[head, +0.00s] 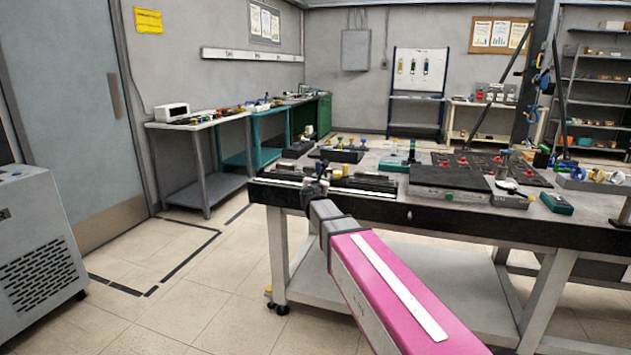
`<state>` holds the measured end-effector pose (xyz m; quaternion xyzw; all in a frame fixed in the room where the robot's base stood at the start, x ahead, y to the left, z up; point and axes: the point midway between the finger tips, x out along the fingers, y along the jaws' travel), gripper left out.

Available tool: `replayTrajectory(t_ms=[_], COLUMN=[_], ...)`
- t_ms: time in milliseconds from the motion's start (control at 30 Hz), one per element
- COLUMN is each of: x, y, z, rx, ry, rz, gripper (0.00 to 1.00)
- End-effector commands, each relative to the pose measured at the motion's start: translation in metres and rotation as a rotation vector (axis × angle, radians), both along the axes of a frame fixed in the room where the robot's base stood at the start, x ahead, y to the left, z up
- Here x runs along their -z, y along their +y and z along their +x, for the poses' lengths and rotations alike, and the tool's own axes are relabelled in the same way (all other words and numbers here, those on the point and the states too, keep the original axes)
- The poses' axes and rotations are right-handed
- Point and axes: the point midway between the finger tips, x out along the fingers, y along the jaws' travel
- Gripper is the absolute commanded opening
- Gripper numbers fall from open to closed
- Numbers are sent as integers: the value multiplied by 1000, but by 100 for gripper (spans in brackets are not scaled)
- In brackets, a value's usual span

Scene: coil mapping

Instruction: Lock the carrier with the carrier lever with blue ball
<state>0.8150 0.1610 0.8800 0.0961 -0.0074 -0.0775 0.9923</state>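My pink arm reaches from the lower right to the left end of the workbench (450,225). My gripper (316,188) is at its tip, by the bench's left front edge. It is small and dark, so its finger opening is unclear. Just behind it is a small dark blue shape (323,164), which may be the lever's blue ball; contact cannot be told. A dark, low rail-like fixture (365,184) lies along the front edge beside the gripper and may hold the carrier. The lever's shaft and the carrier's lock cannot be made out.
A black plate (449,177) and panels with red parts cover the bench's middle. Several coloured knobs stand behind the gripper. A blue-and-yellow handwheel assembly (598,175) is at the right. Floor is free left of the bench; a grey cabinet (40,260) stands far left.

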Motion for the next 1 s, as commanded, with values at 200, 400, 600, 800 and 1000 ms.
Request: replayTrajectory(t_ms=[200,400,600,800,1000], x=[0,0,0,0,0], y=[-2,-3,-3,-3,-2], z=[-1,-1,-1,-1,-3], rx=[-31,-33,-31,-32,-32], ry=[0,1,0,0,0], rz=[0,1,1,0,0], gripper=[0,0,38,50,50])
